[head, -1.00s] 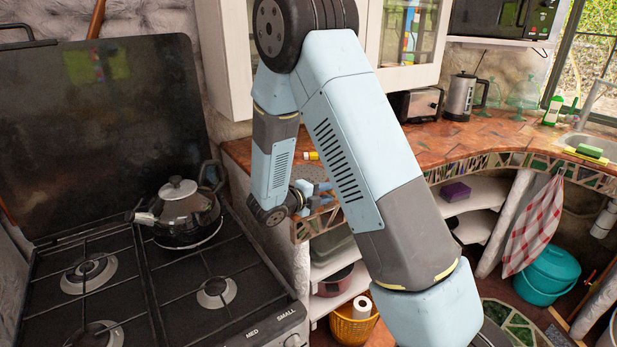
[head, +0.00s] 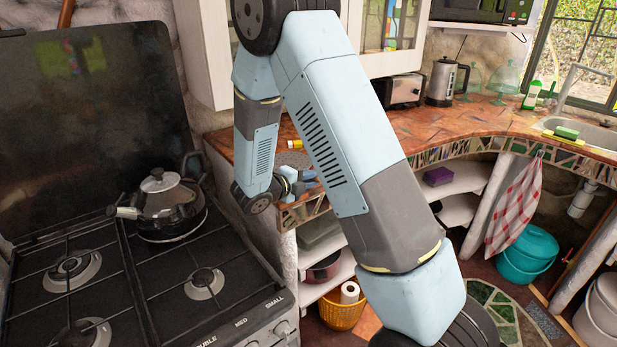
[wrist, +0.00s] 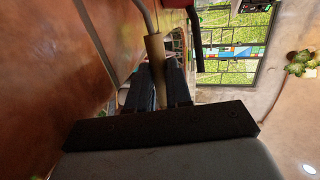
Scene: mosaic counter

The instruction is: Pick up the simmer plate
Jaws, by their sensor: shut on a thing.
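The simmer plate (head: 294,158) shows in the head view as a grey, speckled disc at the left end of the counter, partly hidden behind my arm. In the wrist view its tan handle (wrist: 154,48) and a thin metal rod run up from between my fingers. My gripper (wrist: 158,82) is shut on this handle. In the head view my gripper (head: 303,180) is small and partly covered by my arm, just in front of the disc. I cannot tell whether the disc touches the counter.
The stove (head: 130,270) with a kettle (head: 168,205) stands at the left. A yellow item (head: 296,144) lies behind the disc. A toaster (head: 402,90) and an electric kettle (head: 441,82) stand further back on the counter (head: 440,125). Open shelves sit below.

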